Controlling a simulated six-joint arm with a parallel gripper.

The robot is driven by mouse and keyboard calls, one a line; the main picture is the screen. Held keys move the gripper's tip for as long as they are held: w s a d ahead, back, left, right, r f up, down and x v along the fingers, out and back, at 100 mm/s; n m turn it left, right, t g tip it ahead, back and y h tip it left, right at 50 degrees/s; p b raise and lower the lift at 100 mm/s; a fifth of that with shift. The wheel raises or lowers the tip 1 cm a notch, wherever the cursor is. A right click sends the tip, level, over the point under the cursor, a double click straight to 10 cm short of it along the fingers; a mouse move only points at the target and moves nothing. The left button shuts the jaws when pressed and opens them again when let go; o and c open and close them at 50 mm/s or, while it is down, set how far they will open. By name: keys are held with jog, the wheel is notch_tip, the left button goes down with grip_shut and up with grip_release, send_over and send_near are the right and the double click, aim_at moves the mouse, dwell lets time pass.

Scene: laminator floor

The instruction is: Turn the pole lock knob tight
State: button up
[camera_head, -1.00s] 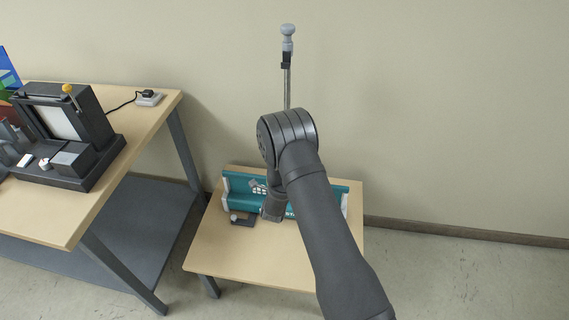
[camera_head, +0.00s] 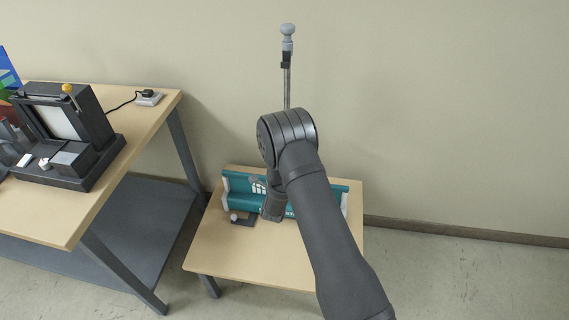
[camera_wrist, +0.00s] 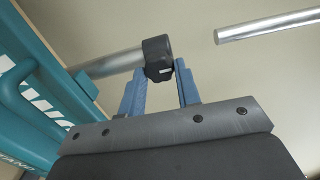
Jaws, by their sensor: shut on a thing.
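In the wrist view, a black lock knob (camera_wrist: 157,58) sits on the end of a silver pole section (camera_wrist: 115,62). The blue fingers of my gripper (camera_wrist: 163,72) are on either side of the knob and shut on it. Part of the knob is hidden by the fingers. A second silver tube (camera_wrist: 265,26) shows at the upper right, apart from the knob. In the head view, my arm covers the knob and most of my gripper, low over the teal base (camera_head: 330,187). A thin upright pole (camera_head: 287,88) with a grey top rises behind my arm.
The teal base with white markings lies on a small wooden table (camera_head: 225,258). A small dark block (camera_head: 243,221) with a pale knob sits at its front left. A larger bench (camera_head: 70,215) at the left carries a black machine (camera_head: 75,165). The small table's front is clear.

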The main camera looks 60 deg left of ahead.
jog(key=o, duration=0.9)
jog(key=shift+o, duration=0.2)
jog(key=shift+s+d, duration=0.1)
jog(key=v, duration=1.7)
jog(key=shift+r, duration=0.1)
jog(key=x, duration=1.7)
